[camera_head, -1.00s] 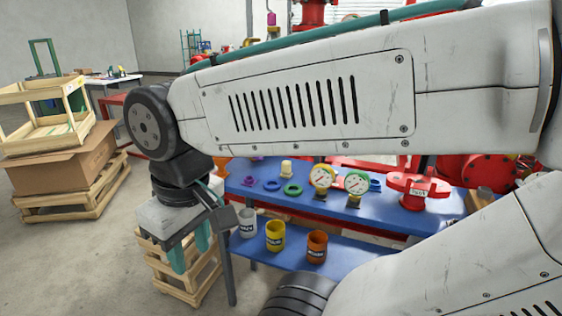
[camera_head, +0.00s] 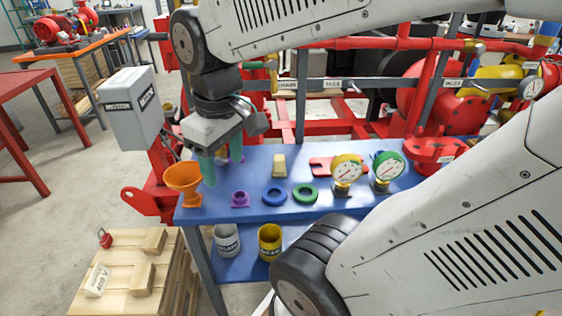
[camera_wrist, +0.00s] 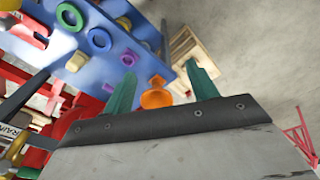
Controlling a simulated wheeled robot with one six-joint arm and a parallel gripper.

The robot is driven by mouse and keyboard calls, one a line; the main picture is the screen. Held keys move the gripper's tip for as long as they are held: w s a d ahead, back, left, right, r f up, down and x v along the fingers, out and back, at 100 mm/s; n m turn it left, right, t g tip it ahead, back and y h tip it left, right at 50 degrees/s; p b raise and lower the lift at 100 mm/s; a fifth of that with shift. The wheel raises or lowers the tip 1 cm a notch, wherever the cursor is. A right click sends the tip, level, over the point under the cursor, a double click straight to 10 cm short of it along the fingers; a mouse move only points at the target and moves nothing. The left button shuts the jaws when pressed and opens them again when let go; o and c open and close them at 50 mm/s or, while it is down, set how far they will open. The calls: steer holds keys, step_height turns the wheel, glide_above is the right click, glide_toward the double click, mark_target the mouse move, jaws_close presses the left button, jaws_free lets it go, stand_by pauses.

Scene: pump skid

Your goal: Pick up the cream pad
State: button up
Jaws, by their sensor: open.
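The cream pad (camera_head: 279,165) stands on the blue table (camera_head: 330,205), behind and between a blue ring and a green ring. It also shows in the wrist view (camera_wrist: 76,61), left of the fingers. My gripper (camera_head: 222,172) is open, its two teal fingers pointing down over the left end of the table. It is left of the pad and apart from it. In the wrist view nothing shows held between the fingertips (camera_wrist: 162,72).
An orange funnel (camera_head: 183,178), a purple piece (camera_head: 240,199), the blue ring (camera_head: 274,195) and the green ring (camera_head: 305,193) line the table's front. Two gauges (camera_head: 347,171) and a red flanged part (camera_head: 434,153) stand right. Red pipework rises behind.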

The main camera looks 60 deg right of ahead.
steer(key=w+d+f+n, duration=0.1)
steer(key=w+d+f, duration=0.15)
steer(key=d, duration=0.35)
steer(key=w+d+f+n, duration=0.2)
steer(key=w+d, duration=0.2)
steer(key=d, duration=0.3)
steer(key=n+g, duration=0.1)
steer(key=n, duration=0.2)
glide_toward(279, 156)
steer(key=f, duration=0.5)
steer(key=shift+s+d, duration=0.25)
steer(key=shift+d, duration=0.15)
steer(key=f, duration=0.7)
steer(key=shift+w+a+f, duration=0.15)
steer(key=shift+a+f, duration=0.2)
steer(key=c, duration=1)
